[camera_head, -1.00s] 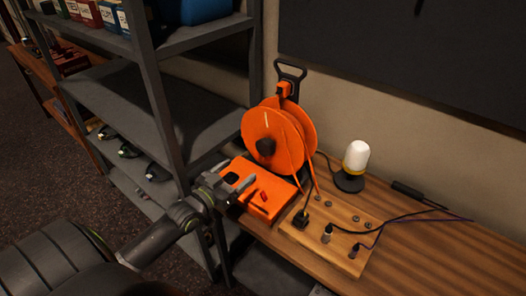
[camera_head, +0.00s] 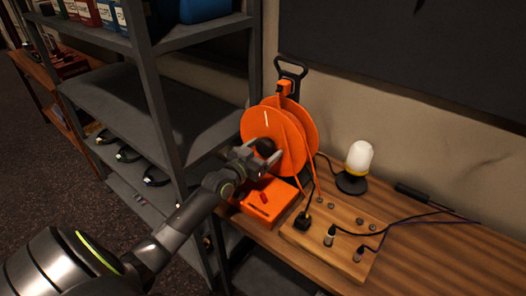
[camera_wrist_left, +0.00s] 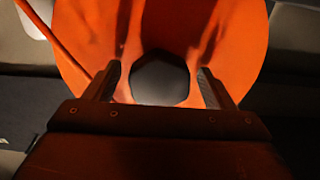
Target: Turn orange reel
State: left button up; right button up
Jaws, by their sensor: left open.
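The orange reel (camera_head: 258,124) stands upright on the wooden desk, with a black knob (camera_head: 265,147) on its near face. It also fills the left wrist view (camera_wrist_left: 90,35). There the dark knob (camera_wrist_left: 160,80) lies between the two fingertips, with a finger on each side of it. My left gripper (camera_head: 262,160) is open in front of the reel's face, close to the knob. The left wrist view shows its fingers (camera_wrist_left: 160,86) spread apart; I cannot tell whether they touch the knob. My right gripper is in neither view.
An orange base box (camera_head: 266,203) with a red switch sits below the gripper. A wooden board (camera_head: 341,262) with plugs and cables and a white-domed lamp (camera_head: 358,160) stand to the right. A grey metal shelf (camera_head: 159,100) rises close on the left.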

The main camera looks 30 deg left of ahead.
pick_arm(q)
jog(key=c, duration=1.4)
jog(key=shift+f, duration=0.1)
